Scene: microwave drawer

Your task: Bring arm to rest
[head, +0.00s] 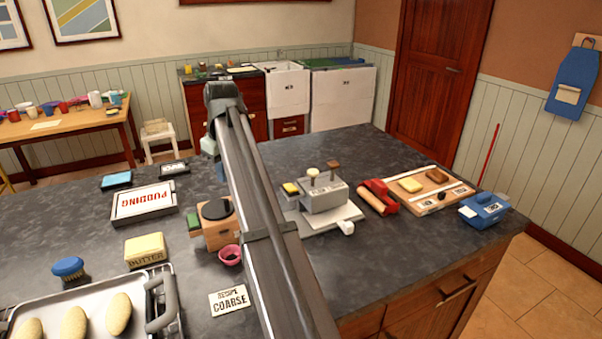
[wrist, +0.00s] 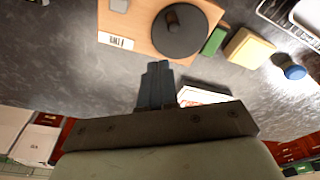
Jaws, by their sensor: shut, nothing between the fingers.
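My arm (head: 262,220) reaches forward over the dark countertop from the lower middle of the head view. My gripper (head: 220,172) hangs at its far end, partly hidden behind the arm link. In the wrist view its blue-grey fingers (wrist: 157,72) are together with nothing between them. They appear apart from the wooden box with a black disc on top (wrist: 178,32). That wooden box (head: 201,237) also shows in the head view, partly covered by my arm.
Right of my arm are a grey device (head: 323,197), a red object (head: 378,196) and a wooden board (head: 440,199).

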